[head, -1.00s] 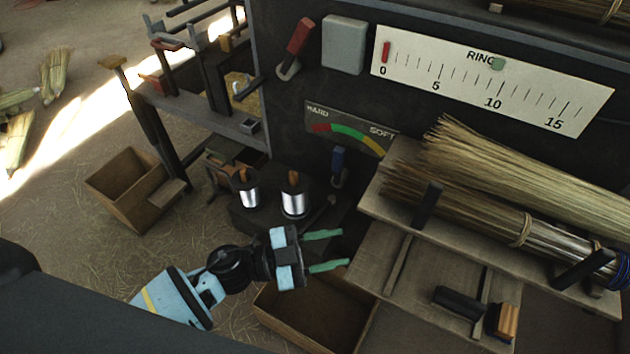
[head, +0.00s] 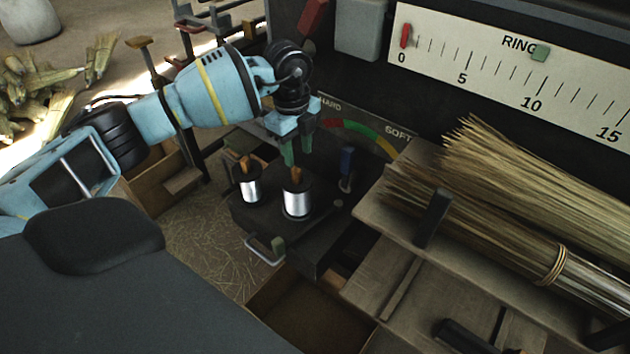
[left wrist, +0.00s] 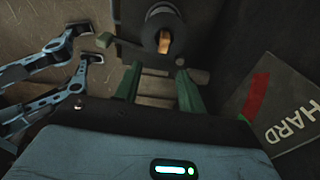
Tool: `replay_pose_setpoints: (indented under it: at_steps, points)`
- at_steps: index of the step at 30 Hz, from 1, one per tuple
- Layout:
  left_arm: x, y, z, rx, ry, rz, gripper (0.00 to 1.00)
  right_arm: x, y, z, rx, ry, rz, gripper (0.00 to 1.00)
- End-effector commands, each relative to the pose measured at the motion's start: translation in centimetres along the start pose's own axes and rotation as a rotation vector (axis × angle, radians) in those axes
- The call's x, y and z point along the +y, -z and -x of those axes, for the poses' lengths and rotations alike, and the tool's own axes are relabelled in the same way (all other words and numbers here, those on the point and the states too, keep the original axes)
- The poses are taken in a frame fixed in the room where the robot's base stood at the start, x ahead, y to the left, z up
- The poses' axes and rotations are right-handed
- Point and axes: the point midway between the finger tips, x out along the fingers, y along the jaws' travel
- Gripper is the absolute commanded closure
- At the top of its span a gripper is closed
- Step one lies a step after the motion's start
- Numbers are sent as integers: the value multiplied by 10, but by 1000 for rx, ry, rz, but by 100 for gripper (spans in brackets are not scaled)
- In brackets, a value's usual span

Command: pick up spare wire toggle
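Two spools of silver wire stand on the dark machine ledge in the head view, a left spool (head: 250,188) and a right spool (head: 297,202). Each has a small orange-brown wooden toggle on top, the left toggle (head: 245,163) and the right toggle (head: 295,176). I cannot tell which is the spare. My left gripper (head: 297,155) points down just above the right spool, fingers apart and empty. In the left wrist view, an orange toggle (left wrist: 164,42) in a dark round spool top lies beyond the open green fingertips (left wrist: 155,75). My right gripper is not in view.
A wooden shelf with a broom bundle (head: 500,220) fills the right. An open wooden box (head: 310,315) lies below.

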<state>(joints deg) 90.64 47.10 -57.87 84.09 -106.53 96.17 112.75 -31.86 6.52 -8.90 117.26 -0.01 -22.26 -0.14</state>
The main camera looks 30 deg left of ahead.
Motion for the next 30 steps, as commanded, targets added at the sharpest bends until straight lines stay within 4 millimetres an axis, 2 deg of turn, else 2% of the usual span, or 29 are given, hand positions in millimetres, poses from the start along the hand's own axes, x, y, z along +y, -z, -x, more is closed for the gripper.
replay_pose_setpoints:
  at_steps: [1, 3, 10, 18, 23, 30]
  points:
    - [-1, -10, 6, -33, 0, 27, 60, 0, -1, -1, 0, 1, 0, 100]
    - [-1, -18, 11, -62, -1, 52, 60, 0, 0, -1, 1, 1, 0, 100]
    - [-1, -21, 11, -73, -1, 62, 60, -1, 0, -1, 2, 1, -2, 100]
    - [-1, -21, -12, -71, -1, 60, 60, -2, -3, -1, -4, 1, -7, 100]
    - [-1, -21, -16, -70, 0, 59, 60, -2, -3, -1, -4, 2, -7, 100]
    - [1, -18, -48, -69, -3, 60, 60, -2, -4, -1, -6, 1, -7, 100]
